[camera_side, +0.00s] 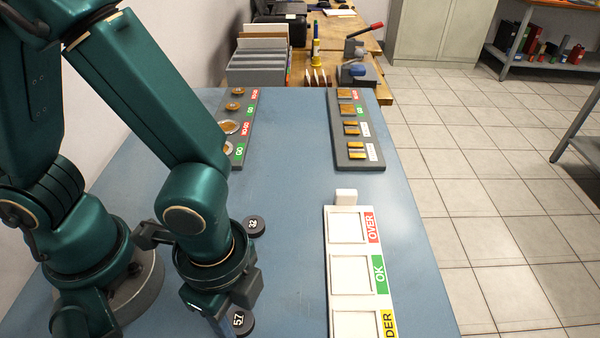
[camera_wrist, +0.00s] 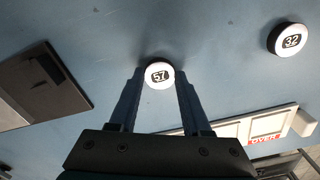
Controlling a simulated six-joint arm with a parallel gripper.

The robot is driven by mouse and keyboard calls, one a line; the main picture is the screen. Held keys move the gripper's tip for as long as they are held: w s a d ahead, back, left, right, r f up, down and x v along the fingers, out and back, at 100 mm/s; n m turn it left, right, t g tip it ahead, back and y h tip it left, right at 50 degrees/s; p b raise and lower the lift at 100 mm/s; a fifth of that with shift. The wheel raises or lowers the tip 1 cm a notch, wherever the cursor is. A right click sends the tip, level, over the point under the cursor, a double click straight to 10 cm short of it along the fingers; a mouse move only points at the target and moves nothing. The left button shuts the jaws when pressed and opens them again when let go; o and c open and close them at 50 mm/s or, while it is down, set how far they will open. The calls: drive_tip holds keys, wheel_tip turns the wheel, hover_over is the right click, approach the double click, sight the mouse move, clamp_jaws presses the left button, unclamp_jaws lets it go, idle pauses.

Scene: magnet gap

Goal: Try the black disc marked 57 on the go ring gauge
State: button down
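The black disc marked 57 (camera_side: 241,323) lies on the blue table near the front. In the wrist view its pale-lit top (camera_wrist: 160,74) shows at the fingertips. My gripper (camera_wrist: 160,80) points down at it with a finger on either side. The fingers look apart, and I cannot make out firm contact with the disc. On the left gauge board (camera_side: 240,164), a ring (camera_side: 228,149) sits beside a green GO label, partly hidden by my arm. Another ring (camera_side: 230,128) sits beside a red NO-GO label. Smaller gauges sit farther back on the same board.
A black disc marked 32 (camera_side: 254,226) lies behind disc 57; it also shows in the wrist view (camera_wrist: 291,39). A white tray (camera_side: 328,262) with OVER, OK and partly cut-off UNDER places stands right. A second gauge board (camera_side: 366,143) stands back right. The table's middle is clear.

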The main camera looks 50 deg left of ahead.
drive_tip(key=shift+r, duration=2.5)
drive_tip(key=shift+r, duration=0.1)
drive_tip(key=w+a+r+n, duration=0.1)
drive_tip(key=w+a+n, duration=0.35)
drive_tip(key=w, duration=0.35)
drive_tip(key=w+a+r+n, duration=0.2)
drive_tip(key=w+a+n, duration=0.25)
drive_tip(key=w, duration=0.35)
drive_tip(key=a+n, duration=0.3)
drive_tip(key=a, duration=0.4)
drive_tip(key=w+a+n, duration=0.1)
drive_tip(key=a+n, duration=0.2)
drive_tip(key=a, duration=0.5)
drive_tip(key=w+a+n, duration=0.1)
drive_tip(key=a+n, duration=0.2)
drive_tip(key=a, duration=0.5)
drive_tip(key=shift+w+f, duration=0.25)
drive_tip(key=shift+f, duration=0.15)
drive_tip(key=shift+s+a, duration=0.15)
drive_tip(key=shift+a, duration=0.1)
